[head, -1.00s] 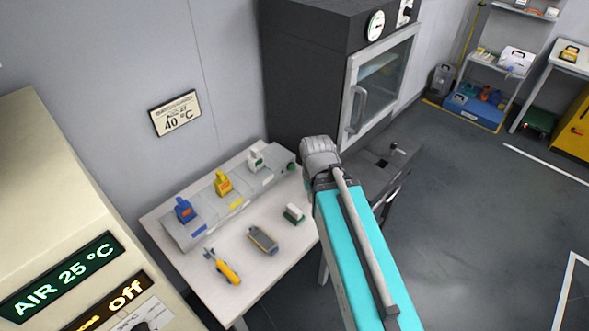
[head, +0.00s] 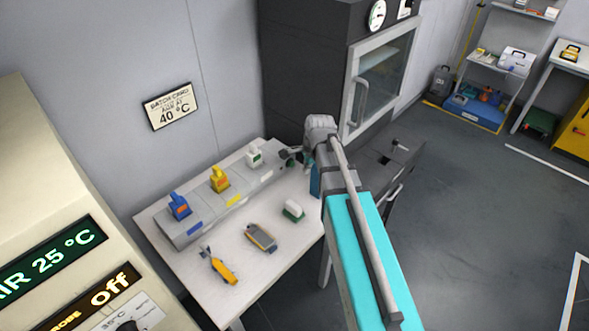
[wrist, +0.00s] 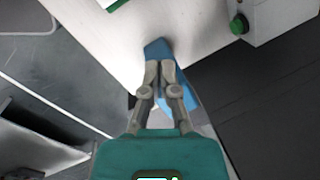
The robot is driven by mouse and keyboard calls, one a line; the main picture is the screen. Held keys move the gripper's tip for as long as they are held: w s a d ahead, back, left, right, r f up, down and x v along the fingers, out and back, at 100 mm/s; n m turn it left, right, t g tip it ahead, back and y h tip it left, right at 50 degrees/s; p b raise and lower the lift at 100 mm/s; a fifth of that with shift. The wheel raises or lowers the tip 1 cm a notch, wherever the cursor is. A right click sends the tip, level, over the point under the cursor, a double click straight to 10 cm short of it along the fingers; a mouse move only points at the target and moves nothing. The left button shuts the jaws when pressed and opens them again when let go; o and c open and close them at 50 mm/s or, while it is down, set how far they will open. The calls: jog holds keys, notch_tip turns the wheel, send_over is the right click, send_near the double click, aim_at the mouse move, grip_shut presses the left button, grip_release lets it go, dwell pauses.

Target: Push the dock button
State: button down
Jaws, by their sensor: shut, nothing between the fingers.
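The dock is a long grey sloped rail (head: 203,222) at the back of a white table. The dock button is a green knob (wrist: 238,26) on the dock's end face in the wrist view, up and to the right of my fingers. My gripper (wrist: 159,64) is shut and empty, pointing down near the table's corner, apart from the button. A blue item (wrist: 157,48) shows behind the fingertips; I cannot tell if they touch it. In the head view my arm hides most of the gripper.
Blue (head: 179,207), yellow (head: 220,180) and white (head: 255,156) devices stand on the dock. A yellow tool (head: 222,269), a grey-yellow meter (head: 261,238) and a green-white block (head: 293,211) lie in front. A dark cabinet (head: 310,60) stands behind, right of the table.

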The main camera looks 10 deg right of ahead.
aim_at(291, 164)
jog(key=w+d+f+m+t+b, duration=0.1)
jog(key=w+m+b, duration=0.1)
jog(key=w+m, duration=0.3)
jog(key=w+f+m+y+b, duration=0.1)
jog(key=w+f+m, duration=0.1)
jog(key=w+m, duration=0.4)
jog(key=shift+w+d+f+m+t+b, duration=0.15)
jog(key=shift+w+d+m+t+b, duration=0.2)
jog(key=shift+m, duration=0.65)
jog(key=shift+f, duration=0.1)
jog(key=b+x, duration=0.9)
jog(key=shift+w+f, duration=0.1)
jog(key=shift+f, duration=0.25)
jog(key=shift+a, duration=0.1)
